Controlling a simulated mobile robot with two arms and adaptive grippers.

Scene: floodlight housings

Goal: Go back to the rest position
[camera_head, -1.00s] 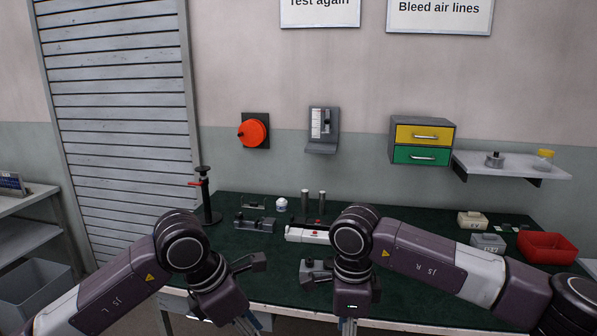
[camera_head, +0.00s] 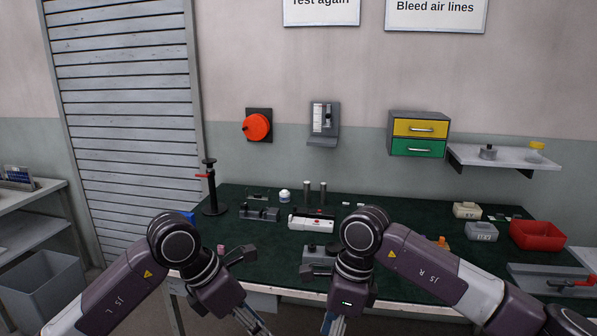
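My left gripper (camera_head: 252,322) points down at the bottom edge, in front of the green-topped bench (camera_head: 290,270). Only part of its fingers shows, and the fingertips are cut off. My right gripper (camera_head: 333,325) hangs down to the right of it, also cut by the bottom edge. I cannot tell whether either gripper is open or shut, and I see nothing held in them. Both arms are bent at the elbow over the front of the bench, with the wrists apart from each other.
On the bench are a black stand with a red handle (camera_head: 211,190), a white fixture (camera_head: 311,223), grey boxes and a red bin (camera_head: 537,235). Drawers (camera_head: 419,133) and a shelf (camera_head: 503,158) are on the wall. A grey rack (camera_head: 25,230) stands at left.

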